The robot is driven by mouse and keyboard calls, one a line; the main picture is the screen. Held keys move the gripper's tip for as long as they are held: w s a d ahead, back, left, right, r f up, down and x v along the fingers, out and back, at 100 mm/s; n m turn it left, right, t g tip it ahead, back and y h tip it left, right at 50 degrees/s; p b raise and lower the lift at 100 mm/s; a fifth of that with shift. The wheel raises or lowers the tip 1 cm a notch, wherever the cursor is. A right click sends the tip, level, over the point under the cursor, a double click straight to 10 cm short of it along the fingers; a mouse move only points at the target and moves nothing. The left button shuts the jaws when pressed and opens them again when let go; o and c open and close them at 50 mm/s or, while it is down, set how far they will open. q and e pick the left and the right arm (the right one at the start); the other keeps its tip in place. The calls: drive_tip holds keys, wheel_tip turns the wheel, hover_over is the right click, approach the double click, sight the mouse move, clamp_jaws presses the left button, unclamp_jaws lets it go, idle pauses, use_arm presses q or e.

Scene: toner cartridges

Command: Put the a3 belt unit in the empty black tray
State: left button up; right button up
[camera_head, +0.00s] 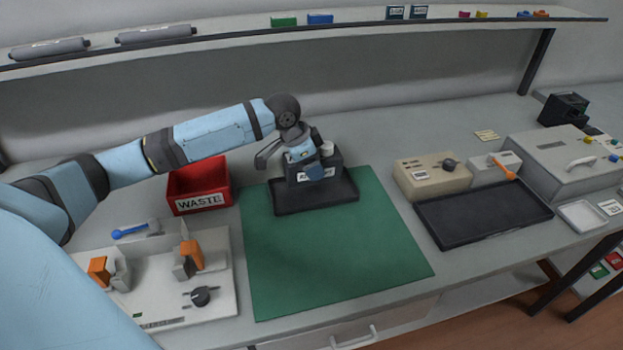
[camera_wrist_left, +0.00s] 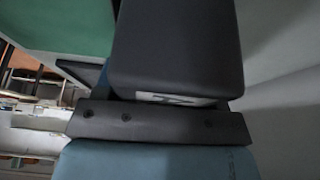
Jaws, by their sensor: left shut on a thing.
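A dark grey block with a white label, which I take as the a3 belt unit (camera_head: 329,171), stands upright over a black tray (camera_head: 342,199) at the back of the green mat; I cannot tell whether it touches that tray. The label is too small to read. My left gripper (camera_head: 305,160) reaches in from above and is shut on the block. The block (camera_wrist_left: 180,45) fills the middle of the left wrist view, with part of its label showing at its lower edge. An empty black tray (camera_head: 484,214) lies to the right of the mat. My right gripper is out of view.
A red waste bin (camera_head: 199,187) stands left of the mat (camera_head: 340,250). A beige box with a knob (camera_head: 432,175) stands just behind the empty tray. A white fixture with orange clamps (camera_head: 165,285) is at the front left. The mat's front is clear. A shelf (camera_head: 240,34) runs above.

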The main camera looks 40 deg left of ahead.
use_arm(q)
wheel_tip(320, 180, down, 5)
drive_tip(key=shift+r, duration=0.1)
idle(0.3)
drive_tip(key=o, duration=1.3)
drive_tip(key=shift+f, duration=0.2)
drive_tip(key=p+v, duration=0.1)
drive_tip(key=v, duration=1.1)
drive_tip(key=shift+r, duration=0.15)
drive_tip(key=shift+d, duration=0.1)
